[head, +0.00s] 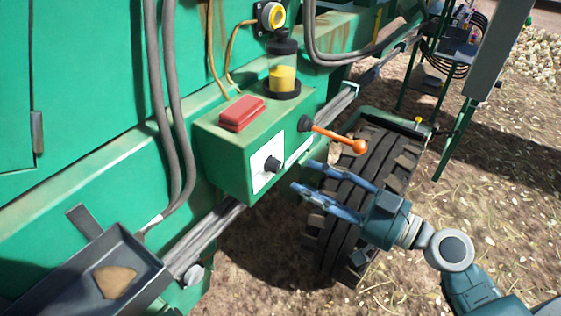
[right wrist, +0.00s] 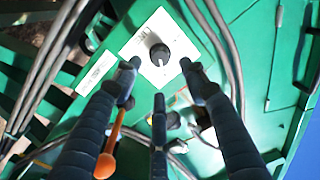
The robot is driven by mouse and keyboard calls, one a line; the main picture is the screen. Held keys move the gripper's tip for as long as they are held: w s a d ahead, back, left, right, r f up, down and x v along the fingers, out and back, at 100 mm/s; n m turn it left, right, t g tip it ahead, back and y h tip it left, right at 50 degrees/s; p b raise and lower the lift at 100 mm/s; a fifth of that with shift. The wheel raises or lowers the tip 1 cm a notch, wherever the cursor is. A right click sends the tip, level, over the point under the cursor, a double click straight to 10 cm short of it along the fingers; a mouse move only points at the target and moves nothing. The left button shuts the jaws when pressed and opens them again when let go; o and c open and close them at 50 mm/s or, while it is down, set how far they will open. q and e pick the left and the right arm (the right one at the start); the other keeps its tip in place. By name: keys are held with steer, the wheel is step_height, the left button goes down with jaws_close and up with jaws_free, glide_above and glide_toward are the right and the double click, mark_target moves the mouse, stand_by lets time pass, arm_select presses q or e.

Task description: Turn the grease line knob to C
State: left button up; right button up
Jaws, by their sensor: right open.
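The dark round knob (head: 272,164) sits on a white plate (head: 262,180) on the front of a green box (head: 222,160). The knob also shows in the right wrist view (right wrist: 160,54), on its white plate (right wrist: 150,72); the letters around it are too small to read. My right gripper (head: 305,176) is open and empty, its fingers pointing at the knob from the right with a gap between. In the right wrist view the fingertips (right wrist: 160,78) spread below and to both sides of the knob. My left gripper is not in view.
An orange-tipped lever (head: 340,138) sticks out of the box just above my right fingers. A red block (head: 242,113) and a jar of yellow grease (head: 282,78) stand on the box. A tyre (head: 395,165) is behind my gripper. A grey tray (head: 75,270) is lower left.

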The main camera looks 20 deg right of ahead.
mark_target(280, 167)
steer(key=p+x, duration=0.1)
steer(key=x, duration=0.1)
steer(key=p+x, duration=0.1)
steer(key=x, duration=0.1)
steer(key=p+x, duration=0.1)
steer(key=x, duration=0.1)
steer(key=shift+w+a+r, duration=0.1)
steer(key=shift+w+r, duration=0.05)
steer(key=shift+r, duration=0.1)
steer(key=shift+w+a+f+p, duration=0.25)
steer(key=shift+w+a+p, duration=0.05)
steer(key=shift+w+a, duration=0.2)
jaws_close()
